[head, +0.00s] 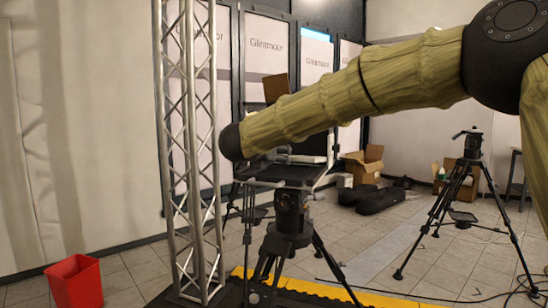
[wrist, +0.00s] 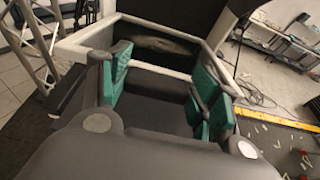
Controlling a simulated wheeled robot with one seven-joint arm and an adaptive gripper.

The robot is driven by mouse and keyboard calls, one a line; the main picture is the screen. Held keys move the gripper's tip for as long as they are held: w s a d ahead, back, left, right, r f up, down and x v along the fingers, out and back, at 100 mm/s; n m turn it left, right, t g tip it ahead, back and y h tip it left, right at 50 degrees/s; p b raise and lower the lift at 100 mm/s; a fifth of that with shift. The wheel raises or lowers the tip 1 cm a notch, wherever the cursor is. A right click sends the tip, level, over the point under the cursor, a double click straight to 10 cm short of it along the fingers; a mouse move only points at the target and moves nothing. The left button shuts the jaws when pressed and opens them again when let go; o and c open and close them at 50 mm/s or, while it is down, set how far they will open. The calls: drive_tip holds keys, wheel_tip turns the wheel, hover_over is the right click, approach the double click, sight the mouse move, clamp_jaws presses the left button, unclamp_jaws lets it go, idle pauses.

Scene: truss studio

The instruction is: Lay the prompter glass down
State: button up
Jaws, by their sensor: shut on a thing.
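In the wrist view my gripper (wrist: 158,78) has teal pads on both sides of a dark panel, apparently the prompter glass (wrist: 160,112), and is shut on it. A pale grey frame (wrist: 222,78) surrounds the far side, with a dark, faintly reflecting opening (wrist: 160,44) inside it. How the panel joins the frame cannot be told. In the head view the prompter rig (head: 290,176) stands on a black tripod (head: 288,228). My arm crosses in front of it and hides my gripper and most of the glass.
A metal truss (head: 190,150) rises close to the left of the rig. A red bin (head: 75,281) stands at the lower left. Another tripod (head: 463,185) stands at the right, with cardboard boxes (head: 364,163) and a black case behind. Tiled floor between is mostly clear.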

drive_tip(key=shift+s+f, duration=0.1)
drive_tip(key=shift+f, duration=0.45)
drive_tip(key=o, duration=1.2)
drive_tip(key=shift+o, duration=1.3)
drive_tip(key=shift+r, duration=0.15)
drive_tip(key=shift+r, duration=0.15)
drive_tip(key=v, duration=1.2)
